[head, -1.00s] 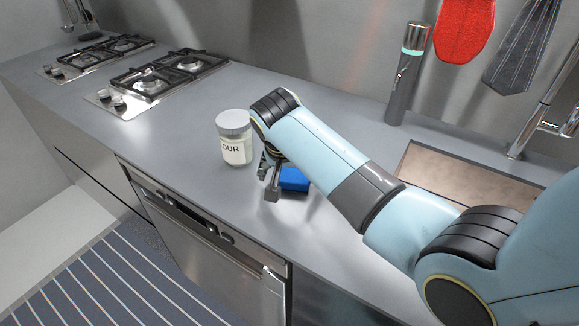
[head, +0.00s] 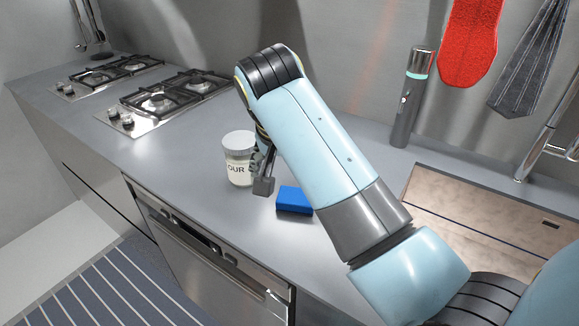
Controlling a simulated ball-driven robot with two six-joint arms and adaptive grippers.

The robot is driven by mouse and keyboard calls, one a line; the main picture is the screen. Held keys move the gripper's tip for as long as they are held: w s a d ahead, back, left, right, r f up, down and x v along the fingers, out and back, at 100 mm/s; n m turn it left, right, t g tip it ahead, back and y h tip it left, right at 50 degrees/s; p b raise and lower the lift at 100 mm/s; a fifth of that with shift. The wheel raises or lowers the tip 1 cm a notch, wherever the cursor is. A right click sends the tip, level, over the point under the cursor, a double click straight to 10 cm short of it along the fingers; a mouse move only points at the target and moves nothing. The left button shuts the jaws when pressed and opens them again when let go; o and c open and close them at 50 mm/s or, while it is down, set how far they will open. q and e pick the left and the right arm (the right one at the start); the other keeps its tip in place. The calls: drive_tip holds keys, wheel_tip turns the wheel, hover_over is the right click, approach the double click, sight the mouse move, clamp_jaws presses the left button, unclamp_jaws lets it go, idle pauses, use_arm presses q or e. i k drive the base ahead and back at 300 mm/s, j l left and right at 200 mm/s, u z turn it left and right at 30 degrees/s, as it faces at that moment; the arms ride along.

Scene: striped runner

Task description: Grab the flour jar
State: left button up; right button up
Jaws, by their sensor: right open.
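My right forearm hides part of the gripper and the counter behind. My left gripper is out of view.
A blue sponge-like block (head: 294,201) lies on the counter just right of the gripper. Gas burners (head: 160,101) are at the back left. A dark cylinder (head: 409,100) stands by the sink (head: 480,215). The counter left of the jar is clear.

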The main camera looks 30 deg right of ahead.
sight(238, 146)
drive_tip(key=k+j, duration=0.75)
drive_tip(key=k, duration=0.1)
